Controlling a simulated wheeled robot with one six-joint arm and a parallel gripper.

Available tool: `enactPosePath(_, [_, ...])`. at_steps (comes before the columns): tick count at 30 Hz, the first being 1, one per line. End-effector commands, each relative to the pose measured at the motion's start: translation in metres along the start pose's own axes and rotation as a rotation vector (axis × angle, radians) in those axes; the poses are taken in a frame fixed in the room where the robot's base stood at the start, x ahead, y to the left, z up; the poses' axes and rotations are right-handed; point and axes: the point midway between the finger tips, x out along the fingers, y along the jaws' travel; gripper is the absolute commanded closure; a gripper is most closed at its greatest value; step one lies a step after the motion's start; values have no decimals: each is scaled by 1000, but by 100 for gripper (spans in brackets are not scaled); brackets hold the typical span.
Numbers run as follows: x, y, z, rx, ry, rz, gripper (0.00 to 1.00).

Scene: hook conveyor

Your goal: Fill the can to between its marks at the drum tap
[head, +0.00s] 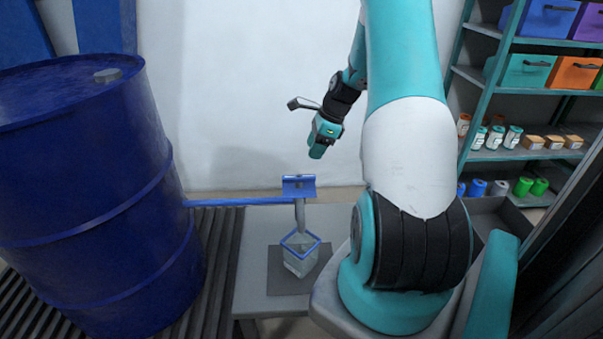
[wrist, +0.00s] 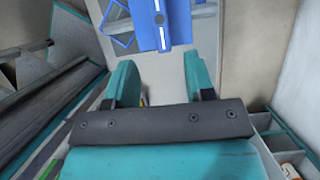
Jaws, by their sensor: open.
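The blue drum (head: 85,190) stands at the left in the head view. A blue pipe (head: 240,202) runs from it to the tap, topped by a blue plate (head: 298,186). A clear can (head: 300,262) with blue bands stands under the tap on a dark pad. A pale grey strip drops from the tap to the can; I cannot tell whether it is spout or liquid. The can's level and marks are too small to read. My gripper (head: 318,150) is open and empty above the tap. In the wrist view, the blue plate (wrist: 164,22) lies beyond my open fingers (wrist: 156,82).
The drum rests on a slatted conveyor (head: 222,245). The can's pad (head: 288,284) lies on a grey table (head: 255,260). A shelf (head: 535,155) with bins, jars and boxes stands at the right. Open air surrounds my gripper before the pale wall.

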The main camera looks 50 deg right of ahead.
Motion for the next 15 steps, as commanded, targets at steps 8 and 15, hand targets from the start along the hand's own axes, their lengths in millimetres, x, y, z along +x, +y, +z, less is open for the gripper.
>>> enactPosePath(8, [63,1,0,-2,0,4,51])
enactPosePath(15, [93,0,0,-2,1,1,51])
